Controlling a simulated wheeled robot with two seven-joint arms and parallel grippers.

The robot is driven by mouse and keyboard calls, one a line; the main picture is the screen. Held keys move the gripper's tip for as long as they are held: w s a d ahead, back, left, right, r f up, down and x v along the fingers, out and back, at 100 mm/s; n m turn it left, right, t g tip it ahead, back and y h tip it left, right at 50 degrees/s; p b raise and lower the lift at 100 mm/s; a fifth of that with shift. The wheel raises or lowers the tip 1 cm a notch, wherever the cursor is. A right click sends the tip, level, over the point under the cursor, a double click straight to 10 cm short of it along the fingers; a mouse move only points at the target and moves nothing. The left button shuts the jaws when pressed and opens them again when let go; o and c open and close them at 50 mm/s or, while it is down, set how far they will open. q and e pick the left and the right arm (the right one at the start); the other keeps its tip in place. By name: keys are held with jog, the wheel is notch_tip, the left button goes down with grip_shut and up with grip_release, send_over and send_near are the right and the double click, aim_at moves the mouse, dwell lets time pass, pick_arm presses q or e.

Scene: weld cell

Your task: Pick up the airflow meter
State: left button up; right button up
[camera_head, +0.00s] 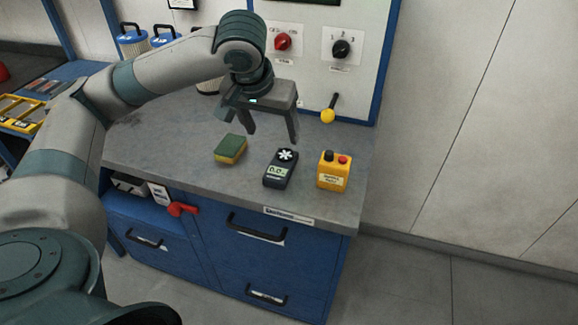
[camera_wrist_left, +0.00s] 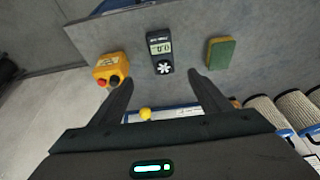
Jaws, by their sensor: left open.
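The airflow meter (camera_head: 281,168) is a small dark handheld device with a white fan wheel at its top and a lit display below. It lies on the grey worktop, between a sponge and a yellow box. My left gripper (camera_head: 272,138) is open and empty, above the worktop and a little behind the meter. In the left wrist view the meter (camera_wrist_left: 160,52) shows whole, beyond and between the two open fingertips (camera_wrist_left: 158,80), apart from them. My right gripper is in neither view.
A green and yellow sponge (camera_head: 230,149) lies left of the meter. A yellow box with black and red buttons (camera_head: 333,171) stands to its right. A yellow-ended lever (camera_head: 328,115) and a panel with red and black knobs (camera_head: 312,45) are behind. The worktop (camera_head: 170,150) is clear left of the sponge.

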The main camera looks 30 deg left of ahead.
pick_arm(q)
jog(key=p, duration=0.2)
send_near(281, 165)
jog(key=shift+w+a+f, duration=0.15)
jog(key=shift+w+f, duration=0.25)
jog(key=shift+f, duration=0.15)
jog(key=shift+w+a+f, duration=0.15)
jog(key=shift+w+f, duration=0.2)
jog(key=shift+f, duration=0.15)
jog(key=shift+w+f, duration=0.25)
jog(key=shift+f, duration=0.4)
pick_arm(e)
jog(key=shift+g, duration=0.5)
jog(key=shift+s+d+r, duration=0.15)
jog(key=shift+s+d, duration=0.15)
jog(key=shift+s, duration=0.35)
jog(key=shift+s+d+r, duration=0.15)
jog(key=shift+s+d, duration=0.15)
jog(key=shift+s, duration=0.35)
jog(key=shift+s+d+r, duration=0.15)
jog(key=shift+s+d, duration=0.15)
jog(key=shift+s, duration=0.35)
